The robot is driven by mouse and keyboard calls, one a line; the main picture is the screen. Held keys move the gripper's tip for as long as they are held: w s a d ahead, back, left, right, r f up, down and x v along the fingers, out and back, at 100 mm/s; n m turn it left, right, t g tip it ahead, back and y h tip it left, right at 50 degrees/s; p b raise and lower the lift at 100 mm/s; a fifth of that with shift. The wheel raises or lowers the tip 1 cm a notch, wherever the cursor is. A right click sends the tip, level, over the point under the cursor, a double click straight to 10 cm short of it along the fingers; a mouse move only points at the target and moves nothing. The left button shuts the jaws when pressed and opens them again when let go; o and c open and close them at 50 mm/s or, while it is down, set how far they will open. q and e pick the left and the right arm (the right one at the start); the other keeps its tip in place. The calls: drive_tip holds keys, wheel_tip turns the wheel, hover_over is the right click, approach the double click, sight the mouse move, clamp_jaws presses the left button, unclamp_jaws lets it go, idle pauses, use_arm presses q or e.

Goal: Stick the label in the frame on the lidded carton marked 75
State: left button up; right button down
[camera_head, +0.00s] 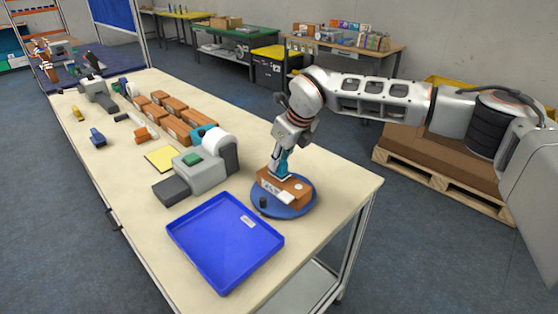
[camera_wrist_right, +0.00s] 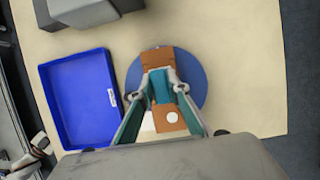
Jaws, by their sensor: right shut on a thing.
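A brown carton (camera_head: 284,187) sits on a round blue disc (camera_head: 308,207) near the table's right end. It has white patches on it; no number is legible. My right gripper (camera_head: 281,172) points down at the carton's top. In the right wrist view the gripper (camera_wrist_right: 161,82) is shut on a narrow teal thing (camera_wrist_right: 160,88), whose lower end is at the carton (camera_wrist_right: 158,57). My left gripper is not in view.
A blue tray (camera_head: 226,244) lies left of the disc, apart from it. A small dark cylinder (camera_head: 263,203) stands by the carton. A grey machine with a white roll (camera_head: 205,170), a yellow pad (camera_head: 161,159) and several brown cartons (camera_head: 172,124) stand farther back.

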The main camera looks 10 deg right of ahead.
drive_tip(key=shift+f+b, duration=0.35)
drive_tip(key=shift+f, duration=0.3)
idle(0.9)
drive_tip(key=shift+r, duration=0.1)
drive_tip(key=shift+r+p, duration=0.75)
drive_tip(key=shift+r, duration=0.4)
drive_tip(key=shift+r+p, duration=1.15)
drive_tip(key=shift+r, duration=1.2)
drive_tip(key=shift+f, duration=0.1)
